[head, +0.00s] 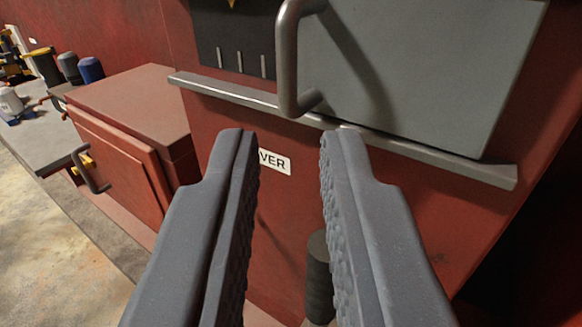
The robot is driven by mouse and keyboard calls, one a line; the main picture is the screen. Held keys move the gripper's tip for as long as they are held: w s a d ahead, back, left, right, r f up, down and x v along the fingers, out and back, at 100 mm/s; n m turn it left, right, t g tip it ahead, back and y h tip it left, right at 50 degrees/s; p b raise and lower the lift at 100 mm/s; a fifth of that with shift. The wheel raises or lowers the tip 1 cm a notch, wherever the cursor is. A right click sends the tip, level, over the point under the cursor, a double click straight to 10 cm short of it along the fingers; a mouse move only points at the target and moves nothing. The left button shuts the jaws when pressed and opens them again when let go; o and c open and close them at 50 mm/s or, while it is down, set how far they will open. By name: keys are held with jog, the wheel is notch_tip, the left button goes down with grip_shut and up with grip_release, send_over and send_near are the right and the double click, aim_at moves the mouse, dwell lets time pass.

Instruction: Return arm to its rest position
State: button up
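My gripper (290,142) is open, its two dark grey fingers spread with nothing between their tips. It points at the front of a red cabinet (415,210). A grey bar handle (287,55) stands out from the cabinet just above the fingertips, and I cannot tell how far the tips are from it. A white label (274,161) ending in "VER" shows between the fingers, its start hidden by the left finger.
A metal ledge (445,154) runs under a grey panel (425,65). A dark cylinder (319,275) stands low, partly behind the right finger. At left are a red box (125,165) with a handle (88,172) and a grey bench (45,135) with bottles. Floor (50,240) is open at lower left.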

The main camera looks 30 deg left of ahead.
jog(key=s+d+r+m+t+h+b, duration=0.1)
jog(key=d+r+m+h+b, duration=0.25)
jog(key=r, duration=0.75)
jog(key=d+r+t+h+b, duration=0.1)
jog(key=d+r+h+b, duration=0.4)
jog(key=r, duration=0.6)
jog(key=s+a+r+m+b, duration=0.1)
jog(key=s+a+r, duration=0.1)
jog(key=s+r, duration=0.2)
jog(key=s+a+r+m+g+h+b, duration=0.1)
jog(key=s+a+r, duration=0.1)
jog(key=s, duration=0.9)
jog(key=s+a+r+m+b, duration=0.1)
jog(key=s+a+r, duration=0.1)
jog(key=s+r, duration=0.3)
jog(key=s, duration=0.2)
jog(key=shift+s+a+r+g, duration=0.3)
jog(key=shift+a, duration=0.1)
